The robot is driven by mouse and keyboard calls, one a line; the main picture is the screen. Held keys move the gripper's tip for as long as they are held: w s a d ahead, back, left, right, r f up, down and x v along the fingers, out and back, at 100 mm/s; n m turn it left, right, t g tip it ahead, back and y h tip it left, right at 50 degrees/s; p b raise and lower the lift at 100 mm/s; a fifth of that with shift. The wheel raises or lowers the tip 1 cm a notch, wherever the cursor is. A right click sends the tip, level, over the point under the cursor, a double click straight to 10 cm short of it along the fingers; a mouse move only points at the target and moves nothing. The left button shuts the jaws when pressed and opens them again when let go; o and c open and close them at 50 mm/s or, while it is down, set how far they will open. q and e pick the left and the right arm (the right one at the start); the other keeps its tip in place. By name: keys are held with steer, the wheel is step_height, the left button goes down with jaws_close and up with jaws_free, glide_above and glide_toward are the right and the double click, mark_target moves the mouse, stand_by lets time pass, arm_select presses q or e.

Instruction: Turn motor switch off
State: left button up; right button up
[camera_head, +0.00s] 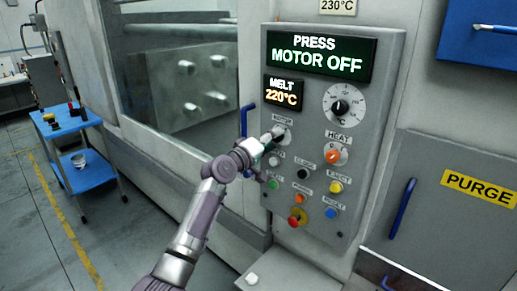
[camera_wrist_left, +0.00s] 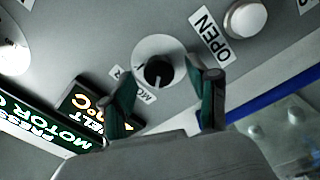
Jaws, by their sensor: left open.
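The motor switch (camera_wrist_left: 158,72) is a black rotary knob on a round pale plate, beside a label partly hidden by my gripper in the left wrist view. In the head view its plate (camera_head: 282,133) shows under the MOTOR label, partly covered by my gripper. My left gripper (camera_head: 268,143) is at the panel in front of the switch; in the left wrist view its two green-padded fingers (camera_wrist_left: 166,92) are apart, one on each side of the knob. I cannot tell whether they touch it. The display (camera_head: 318,53) reads PRESS MOTOR OFF. My right gripper is not in view.
The control panel (camera_head: 378,95) also holds a temperature dial (camera_head: 341,107), an orange HEAT knob (camera_head: 334,156), a red emergency button (camera_head: 297,217) and several coloured push buttons close below my gripper. A blue handle (camera_head: 246,121) stands just left. A blue cart (camera_head: 72,126) is farther left.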

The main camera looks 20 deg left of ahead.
arm_select(q)
steer(key=v, duration=1)
steer(key=shift+s, duration=0.25)
